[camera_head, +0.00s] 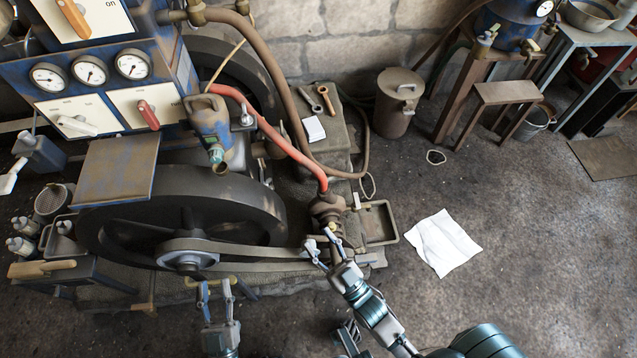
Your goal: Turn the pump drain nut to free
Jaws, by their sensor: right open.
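The brown pump (327,207) sits at the lower end of the red hose, right of the large flywheel. I cannot clearly make out the drain nut; it is too small or hidden by my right gripper. My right gripper (320,238) is open at the pump's lower front, its fingers apart. I cannot tell whether they touch anything. My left gripper (216,284) is open, in front of the belt pulley (188,257), with nothing seen between its fingers.
A flat belt (265,248) runs from the pulley towards the pump. A metal tray (378,222) lies right of the pump. White paper (441,242) lies on the floor. The gauge panel (95,75) stands upper left. The floor at lower right is mostly clear.

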